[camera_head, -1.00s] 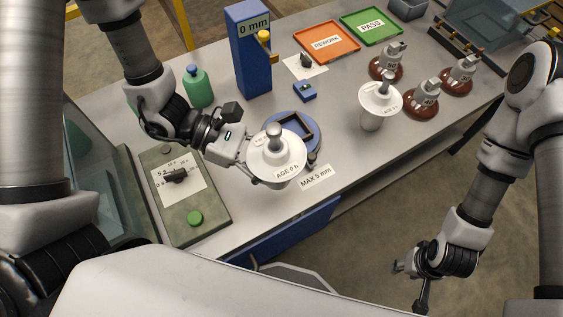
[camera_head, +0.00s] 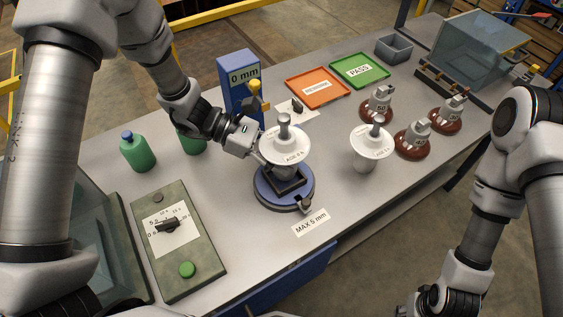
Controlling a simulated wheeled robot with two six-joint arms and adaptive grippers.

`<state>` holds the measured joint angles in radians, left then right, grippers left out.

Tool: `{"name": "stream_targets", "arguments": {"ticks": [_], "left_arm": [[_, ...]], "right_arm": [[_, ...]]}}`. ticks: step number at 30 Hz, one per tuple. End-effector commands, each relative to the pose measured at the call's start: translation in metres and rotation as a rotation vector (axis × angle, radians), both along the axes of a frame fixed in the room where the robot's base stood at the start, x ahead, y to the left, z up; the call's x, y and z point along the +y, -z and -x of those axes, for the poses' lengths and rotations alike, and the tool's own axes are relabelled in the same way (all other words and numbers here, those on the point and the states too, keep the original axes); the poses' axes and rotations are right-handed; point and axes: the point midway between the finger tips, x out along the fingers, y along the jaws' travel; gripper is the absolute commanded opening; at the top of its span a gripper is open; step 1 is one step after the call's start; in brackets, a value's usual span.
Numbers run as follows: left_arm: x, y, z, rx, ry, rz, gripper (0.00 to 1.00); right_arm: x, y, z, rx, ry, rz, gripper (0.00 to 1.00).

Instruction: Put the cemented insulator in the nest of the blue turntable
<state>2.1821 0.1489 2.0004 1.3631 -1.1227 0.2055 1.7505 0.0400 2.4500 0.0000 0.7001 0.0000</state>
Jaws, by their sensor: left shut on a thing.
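The white insulator with a metal cap and an "AGE 0 h" label (camera_head: 285,147) is upright over the blue turntable (camera_head: 264,194). My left gripper (camera_head: 264,158) is shut on it from the left, below the disc. The dark square nest (camera_head: 290,187) on the turntable lies directly under the insulator. Whether the insulator's lower end touches the nest or hangs just above it I cannot tell. The disc hides part of the fingers and the back of the nest. My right gripper (camera_head: 415,306) is mostly cut off at the bottom edge, and its fingers cannot be made out.
Another white insulator (camera_head: 371,146) stands right of the turntable, with several brown ones (camera_head: 412,142) beyond. A blue "0 mm" gauge post (camera_head: 238,84) is close behind my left gripper. A dial box (camera_head: 178,240) lies left. Orange (camera_head: 317,88) and green (camera_head: 359,70) trays are behind.

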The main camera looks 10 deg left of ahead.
Motion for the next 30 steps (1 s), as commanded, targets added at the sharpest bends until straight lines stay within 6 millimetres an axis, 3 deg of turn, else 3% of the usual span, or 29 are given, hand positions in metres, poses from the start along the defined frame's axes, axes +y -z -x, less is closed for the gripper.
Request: {"name": "stream_targets", "arguments": {"ticks": [1, 4, 15, 16, 18, 30], "left_arm": [[0.000, 0.015, 0.000, 0.001, 0.000, 0.002, 0.00], [0.000, 0.027, 0.000, 0.000, -0.001, 0.002, 0.00], [0.000, 0.029, 0.000, -0.001, -0.001, 0.002, 0.00], [0.000, 0.029, 0.001, 0.000, 0.000, 0.000, 0.64], [0.000, 0.029, 0.001, 0.000, 0.000, -0.001, 0.82], [0.005, 0.024, 0.000, -0.001, -0.003, 0.001, 0.82]], "right_arm": [[0.000, 0.013, 0.000, 0.000, 0.000, 0.000, 0.40], [0.000, 0.022, 0.001, 0.001, 0.000, 0.000, 0.40], [0.000, 0.022, 0.000, 0.000, 0.000, 0.000, 0.40], [0.000, 0.022, 0.000, 0.001, 0.000, 0.000, 0.40], [0.000, 0.021, 0.000, 0.001, 0.000, 0.000, 0.40], [0.000, 0.020, 0.000, 0.000, 0.000, 0.000, 0.40]]}}
